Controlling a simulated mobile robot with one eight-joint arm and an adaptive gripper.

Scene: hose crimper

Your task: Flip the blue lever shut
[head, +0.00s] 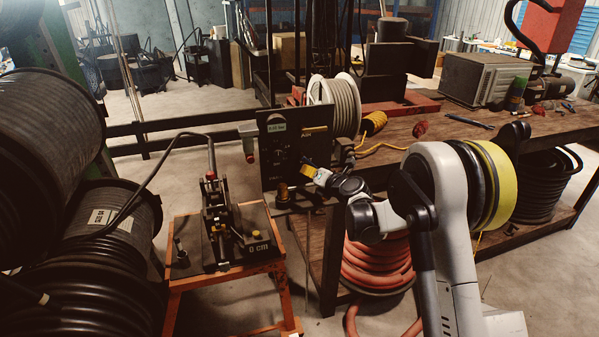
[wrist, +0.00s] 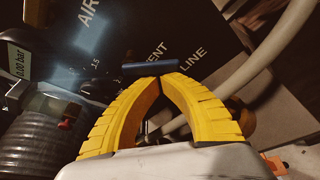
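The blue lever (wrist: 150,67) lies roughly crosswise on the black panel (wrist: 130,30) in the wrist view, beside the printed words "VENT" and "LINE". My gripper (wrist: 160,79) has its two yellow fingers bowed together, with the tips meeting right at the lever's lower edge. I cannot tell whether the tips touch the lever. Nothing shows held between the fingers. In the head view, my gripper (head: 309,171) is at the right part of the upright black panel (head: 283,145); the lever cannot be made out there.
A pale hose (wrist: 260,58) crosses the right of the wrist view. In the head view, an orange stand (head: 172,300) with the crimper (head: 222,215) is left of the panel. A wooden workbench (head: 400,130) extends right.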

